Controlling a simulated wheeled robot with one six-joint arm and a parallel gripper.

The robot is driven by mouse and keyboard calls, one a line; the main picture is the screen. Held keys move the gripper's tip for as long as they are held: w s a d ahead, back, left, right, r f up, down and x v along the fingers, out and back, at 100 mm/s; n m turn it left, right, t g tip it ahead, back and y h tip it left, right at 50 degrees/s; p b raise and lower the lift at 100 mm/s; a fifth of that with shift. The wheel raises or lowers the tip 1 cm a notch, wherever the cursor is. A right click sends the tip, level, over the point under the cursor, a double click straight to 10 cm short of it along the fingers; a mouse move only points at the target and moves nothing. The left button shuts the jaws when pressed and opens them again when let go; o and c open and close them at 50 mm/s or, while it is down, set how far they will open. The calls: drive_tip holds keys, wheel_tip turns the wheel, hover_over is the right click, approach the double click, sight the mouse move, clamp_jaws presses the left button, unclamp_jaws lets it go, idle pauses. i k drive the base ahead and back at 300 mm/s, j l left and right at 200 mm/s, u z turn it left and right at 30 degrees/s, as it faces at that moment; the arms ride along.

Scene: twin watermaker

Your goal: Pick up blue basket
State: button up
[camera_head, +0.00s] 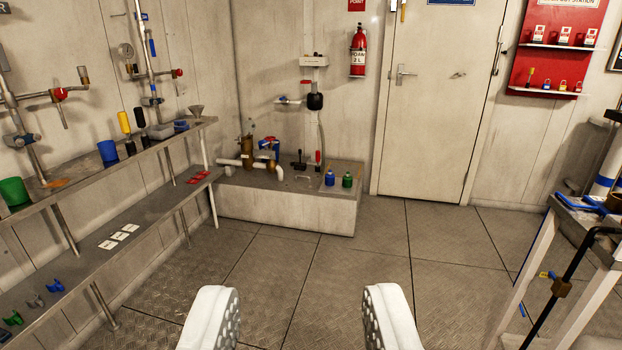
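My gripper (300,318) shows at the bottom of the view, with two white padded fingers wide apart. It is open, with only floor seen between the fingers. On the upper shelf at the left stands a blue tub-like container (108,151). A smaller, low blue container (181,126) sits farther along the same shelf, near a funnel. I cannot tell which of the two is the blue basket. Both are well beyond my gripper, up and to the left, and not touched by it.
The upper shelf (85,174) also holds a green container (14,191) and yellow and black bottles. A lower shelf (150,215) holds cards and small clips. A low plinth with pipes (285,210) stands at the back, a table at the right. The middle floor is clear.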

sight(329, 178)
drive_tip(key=i+j, duration=0.1)
drive_tip(key=i, duration=3.45)
drive_tip(key=i+z, duration=0.25)
drive_tip(key=i, duration=0.35)
drive_tip(key=i+j+z, duration=0.25)
drive_tip(key=i, duration=0.3)
